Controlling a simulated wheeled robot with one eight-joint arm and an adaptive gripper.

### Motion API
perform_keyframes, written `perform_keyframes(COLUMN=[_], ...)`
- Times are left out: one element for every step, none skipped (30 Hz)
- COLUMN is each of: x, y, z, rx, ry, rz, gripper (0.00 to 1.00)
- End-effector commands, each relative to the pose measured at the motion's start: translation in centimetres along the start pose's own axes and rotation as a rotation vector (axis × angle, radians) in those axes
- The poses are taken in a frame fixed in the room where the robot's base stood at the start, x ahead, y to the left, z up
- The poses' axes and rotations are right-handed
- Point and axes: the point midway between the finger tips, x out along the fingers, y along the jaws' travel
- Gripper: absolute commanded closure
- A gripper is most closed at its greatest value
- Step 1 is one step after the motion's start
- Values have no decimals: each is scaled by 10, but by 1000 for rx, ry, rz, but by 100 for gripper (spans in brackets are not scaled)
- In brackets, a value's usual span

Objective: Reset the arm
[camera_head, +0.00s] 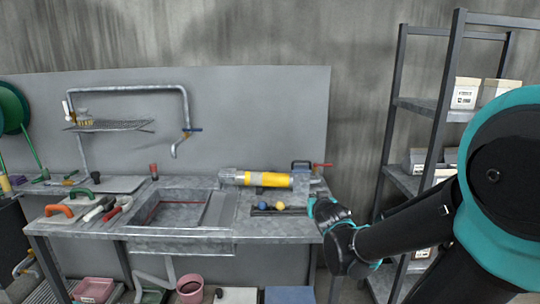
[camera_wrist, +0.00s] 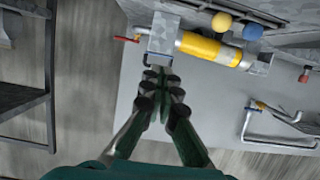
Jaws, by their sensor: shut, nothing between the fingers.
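My gripper (camera_wrist: 161,78) is shut and empty in the wrist view, its dark fingertips together. They point toward the end of a yellow and grey cylinder device (camera_wrist: 205,47) and overlap its dark handle in the picture; I cannot tell whether they touch it. In the head view my arm comes in from the right and bends at the wrist near the bench's right end. The fingers are hidden there. The yellow and grey device (camera_head: 263,179) lies along the back of the metal bench (camera_head: 60,226), with a red lever (camera_head: 323,165) at its right end.
A sink (camera_head: 172,215) is set in the bench, under a pipe tap (camera_head: 183,130). Orange-handled (camera_head: 60,210) and green-handled tools lie at the left. Yellow and blue balls (camera_head: 263,206) sit before the device. A metal shelf rack (camera_head: 425,105) with boxes stands close at the right.

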Motion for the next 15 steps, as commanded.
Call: perform_keyframes(x=[0,0,-1,-2,-3,-4,-5,-6,-8,-10,-11,-14,-16,-18,-22], y=[0,0,3,5,7,10,12,14,17,20,22,25,28,30,34], z=[0,0,4,7,11,15,19,23,28,33,37,44,49,55,64], rx=[0,0,0,1,2,1,0,1,2,1,1,2,1,1,2], ry=[0,0,-12,-26,-38,-54,-69,-82,-100,-116,-133,-156,-176,-197,-228], rz=[0,0,7,14,19,27,33,38,45,52,58,65,72,78,86], gripper=[100,100,100,100,100,100,100,100,100,100,100,100,100,100,100])
